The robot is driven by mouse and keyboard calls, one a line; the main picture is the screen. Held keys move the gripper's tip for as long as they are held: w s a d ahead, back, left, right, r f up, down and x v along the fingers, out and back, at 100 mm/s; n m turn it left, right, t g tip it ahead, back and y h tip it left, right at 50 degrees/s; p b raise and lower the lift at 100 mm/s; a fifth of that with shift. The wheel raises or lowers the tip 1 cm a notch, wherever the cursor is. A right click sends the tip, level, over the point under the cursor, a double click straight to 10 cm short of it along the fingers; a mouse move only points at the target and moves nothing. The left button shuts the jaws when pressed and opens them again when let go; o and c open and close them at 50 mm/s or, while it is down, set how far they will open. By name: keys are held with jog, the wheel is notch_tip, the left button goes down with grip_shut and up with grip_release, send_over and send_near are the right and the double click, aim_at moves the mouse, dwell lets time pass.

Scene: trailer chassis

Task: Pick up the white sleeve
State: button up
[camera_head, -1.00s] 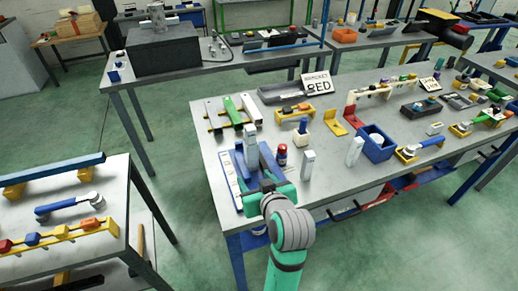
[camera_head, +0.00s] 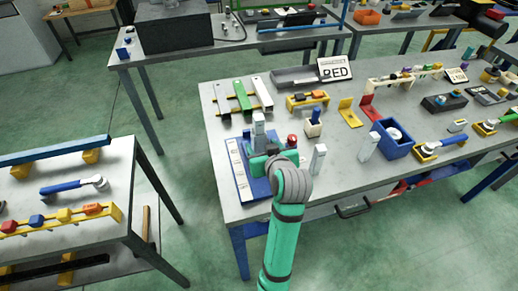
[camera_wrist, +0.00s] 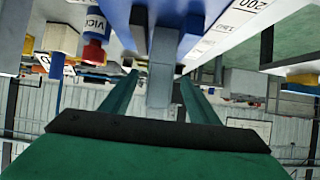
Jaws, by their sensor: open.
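My gripper (camera_wrist: 160,88) is open, its two green fingers on either side of a pale grey upright block (camera_wrist: 163,60) in the wrist view. No closed grip on it shows. In the head view this block (camera_head: 258,130) stands at the blue board (camera_head: 236,172) with white labels, just beyond my gripper (camera_head: 265,153). My wrist hides its lower part. A white ring-like piece (camera_head: 394,134) sits in a blue bin (camera_head: 393,147) to the right; it may be the white sleeve, but I cannot tell for sure.
Two pale upright blocks (camera_head: 317,159) (camera_head: 368,146) and a red-capped can (camera_head: 291,143) stand to the right of my gripper. Green and white bars (camera_head: 241,95) lie behind. A second table (camera_head: 95,190) is at left, with open floor between.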

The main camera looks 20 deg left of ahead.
aim_at(261, 145)
jog(key=x, duration=0.4)
jog(key=shift+w+a, duration=0.15)
jog(key=shift+c, duration=0.3)
jog(key=c, duration=1.2)
